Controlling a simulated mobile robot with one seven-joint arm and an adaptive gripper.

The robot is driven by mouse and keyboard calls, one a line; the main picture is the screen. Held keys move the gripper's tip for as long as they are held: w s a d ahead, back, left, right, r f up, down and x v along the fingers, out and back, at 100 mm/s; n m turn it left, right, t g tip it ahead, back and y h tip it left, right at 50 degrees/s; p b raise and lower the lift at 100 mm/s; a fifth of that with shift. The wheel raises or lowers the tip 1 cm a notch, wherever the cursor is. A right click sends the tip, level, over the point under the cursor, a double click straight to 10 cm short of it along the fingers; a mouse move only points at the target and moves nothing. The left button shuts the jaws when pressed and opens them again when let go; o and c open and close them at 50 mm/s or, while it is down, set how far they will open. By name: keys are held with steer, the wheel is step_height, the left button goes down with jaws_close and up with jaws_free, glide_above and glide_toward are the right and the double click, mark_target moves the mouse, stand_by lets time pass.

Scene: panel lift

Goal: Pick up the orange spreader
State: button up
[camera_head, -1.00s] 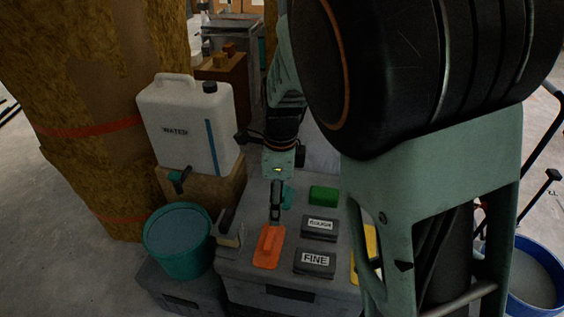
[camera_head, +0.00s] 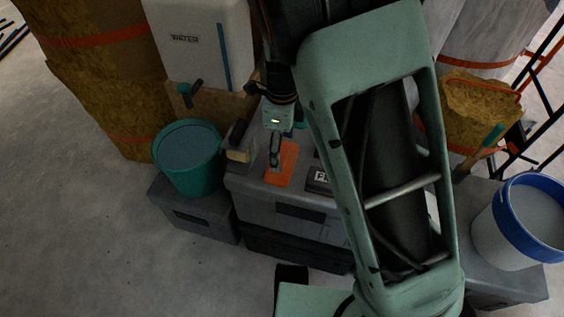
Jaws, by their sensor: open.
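The orange spreader (camera_head: 283,172) lies flat on top of a grey case (camera_head: 250,187), near its left front part. My gripper (camera_head: 273,162) points down at the spreader's left side, with its fingertips over or close to the handle in the picture. It is open, and I see nothing held in it. The gap between fingertips and spreader is too small to judge. My arm covers the right part of the case top.
A block labelled FINE (camera_head: 318,180) sits right of the spreader, partly hidden by my arm. A teal bucket (camera_head: 188,172) and a white water container (camera_head: 203,45) stand to the left. A blue-rimmed bucket (camera_head: 528,215) stands at the right. Floor at front left is clear.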

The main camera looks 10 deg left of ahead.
mark_target(282, 155)
step_height(282, 155, down, 4)
steer(key=shift+w+r+b, duration=0.1)
steer(key=shift+r+b, duration=0.15)
steer(key=shift+b, duration=0.4)
steer(key=shift+r, duration=0.1)
steer(key=c, duration=1.3)
steer(key=shift+r, duration=0.1)
steer(key=shift+r+p, duration=0.5)
steer(key=shift+p, duration=0.05)
step_height(282, 155, up, 2)
steer(key=shift+r+p, duration=0.2)
steer(key=shift+p, duration=0.55)
steer(key=s+d+r+p, duration=0.6)
steer(key=s+d+r, duration=0.3)
steer(key=s, duration=0.1)
steer(key=shift+s+d+r, duration=0.15)
steer(key=shift+s+r, duration=0.05)
steer(key=shift+s, duration=0.05)
